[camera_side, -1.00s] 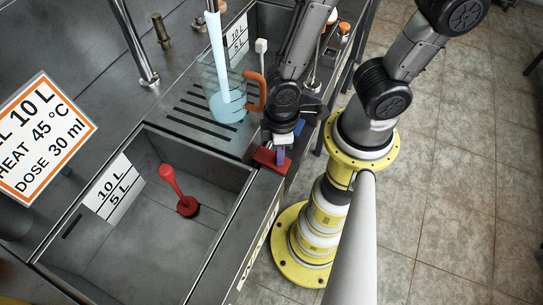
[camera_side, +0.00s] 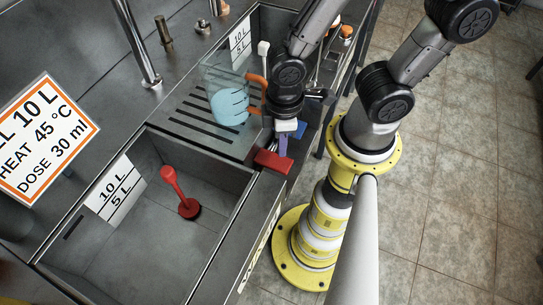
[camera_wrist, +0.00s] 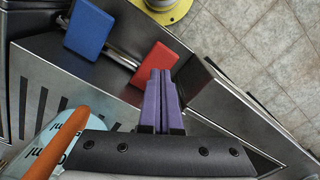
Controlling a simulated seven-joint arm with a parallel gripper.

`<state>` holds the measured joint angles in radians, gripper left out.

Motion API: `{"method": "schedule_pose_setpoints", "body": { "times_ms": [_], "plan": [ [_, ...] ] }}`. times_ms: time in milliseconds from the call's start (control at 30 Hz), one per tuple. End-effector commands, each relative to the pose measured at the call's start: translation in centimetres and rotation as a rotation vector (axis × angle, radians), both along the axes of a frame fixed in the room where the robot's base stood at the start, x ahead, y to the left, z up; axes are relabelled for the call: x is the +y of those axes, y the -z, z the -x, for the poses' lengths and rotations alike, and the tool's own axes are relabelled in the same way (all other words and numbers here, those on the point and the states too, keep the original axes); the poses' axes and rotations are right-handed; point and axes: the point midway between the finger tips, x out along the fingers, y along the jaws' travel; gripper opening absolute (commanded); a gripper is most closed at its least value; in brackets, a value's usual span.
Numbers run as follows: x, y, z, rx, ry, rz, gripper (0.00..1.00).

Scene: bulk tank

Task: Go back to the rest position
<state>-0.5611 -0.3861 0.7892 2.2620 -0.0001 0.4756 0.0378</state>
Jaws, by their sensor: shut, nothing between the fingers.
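My gripper (camera_side: 283,150) has purple fingers and points down at the front ledge of the steel unit, beside the red block (camera_side: 273,161). In the wrist view its fingers (camera_wrist: 160,75) are together and empty. They overlap the lower edge of the red block (camera_wrist: 156,68); I cannot tell if they touch it. A blue block (camera_wrist: 88,27) sits at the other end of a metal rod; it also shows behind my gripper in the side view (camera_side: 300,130).
A clear jug (camera_side: 226,96) of bluish water with an orange handle stands on the slotted drainer, close to my wrist. A sign (camera_side: 45,138) is at left. Open floor lies right.

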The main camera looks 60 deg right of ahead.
Motion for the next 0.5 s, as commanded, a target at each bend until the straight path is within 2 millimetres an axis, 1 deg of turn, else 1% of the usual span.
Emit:
{"method": "schedule_pose_setpoints", "body": {
  "times_ms": [67, 167, 267, 300, 333, 400, 500],
  "plan": [
    [-0.1, -0.5, -0.3, -0.010, 0.013, -0.006, 0.00],
    [-0.7, -2.6, -1.4, -0.051, 0.064, -0.030, 0.00],
    [-2.1, -6.4, -2.8, -0.126, 0.157, -0.065, 0.00],
    [-2.9, -8.1, -3.2, -0.161, 0.199, -0.078, 0.00],
    [-3.6, -9.4, -3.4, -0.187, 0.230, -0.088, 0.00],
    [-5.0, -11.9, -3.5, -0.242, 0.295, -0.103, 0.00],
    [-6.8, -15.2, -3.1, -0.321, 0.373, -0.118, 0.00]
  ]
}}
